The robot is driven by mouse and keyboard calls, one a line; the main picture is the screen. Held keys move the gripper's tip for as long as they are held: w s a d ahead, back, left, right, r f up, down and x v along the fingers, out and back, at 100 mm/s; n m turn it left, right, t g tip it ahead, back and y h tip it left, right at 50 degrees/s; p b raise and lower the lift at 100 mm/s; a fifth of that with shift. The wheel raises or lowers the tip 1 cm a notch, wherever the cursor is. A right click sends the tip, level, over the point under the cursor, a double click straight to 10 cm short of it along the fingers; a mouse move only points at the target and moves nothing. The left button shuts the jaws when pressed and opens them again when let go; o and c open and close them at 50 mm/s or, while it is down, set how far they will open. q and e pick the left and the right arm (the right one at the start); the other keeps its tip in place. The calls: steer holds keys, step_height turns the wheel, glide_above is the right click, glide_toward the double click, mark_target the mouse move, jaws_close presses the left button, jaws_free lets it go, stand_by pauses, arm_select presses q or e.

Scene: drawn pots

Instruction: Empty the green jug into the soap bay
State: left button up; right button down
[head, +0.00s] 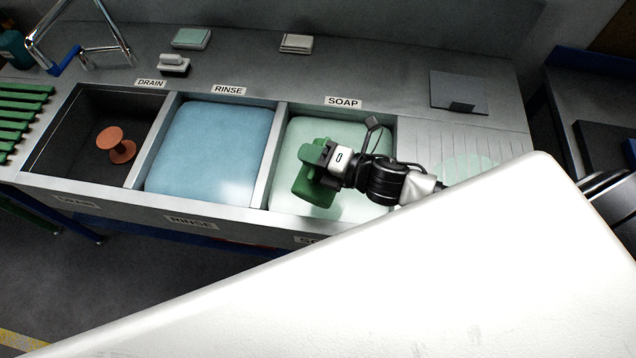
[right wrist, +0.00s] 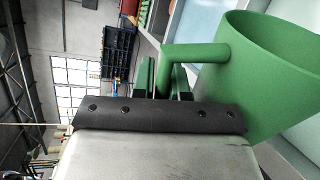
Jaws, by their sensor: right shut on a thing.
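The green jug (head: 314,188) is over the soap bay (head: 301,132), whose pale green contents show around it. My right gripper (head: 325,163) is shut on the jug's handle. In the right wrist view the jug (right wrist: 268,85) is close, its handle between the fingers (right wrist: 165,80). The jug looks tipped well over, with its round mouth towards the bay side. Part of its inside shows as bare green; no stream is visible, and its far inside is hidden. My left gripper is not in view.
The blue rinse bay (head: 212,150) lies left of the soap bay. The dark drain bay (head: 80,140) beyond it holds an orange spool-shaped thing (head: 117,145). Small blocks (head: 192,38) lie on the back counter. My white arm link covers the lower right.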

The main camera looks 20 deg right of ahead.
mark_target(300, 191)
steer(key=shift+s+a+f+n+b, duration=0.4)
steer(key=shift+s+a+f+n, duration=0.1)
steer(key=shift+s+a+n, duration=0.3)
steer(key=shift+a+t, duration=0.1)
steer(key=shift+t, duration=0.2)
steer(key=shift+s+a+f+n, duration=0.1)
steer(key=shift+f+n, duration=0.05)
steer(key=shift+n, duration=0.15)
steer(key=shift+s+a+f+n+h+b, duration=0.4)
steer(key=shift+s+a+n+b, duration=0.25)
steer(key=shift+n+b, duration=0.45)
steer(key=shift+s+a+n+t, duration=0.25)
steer(key=shift+n+t, duration=0.15)
steer(key=shift+n, duration=0.1)
steer(key=shift+s+a+n, duration=0.1)
steer(key=shift+a+n, duration=0.05)
steer(key=shift+n, duration=0.25)
steer(key=shift+r, duration=0.1)
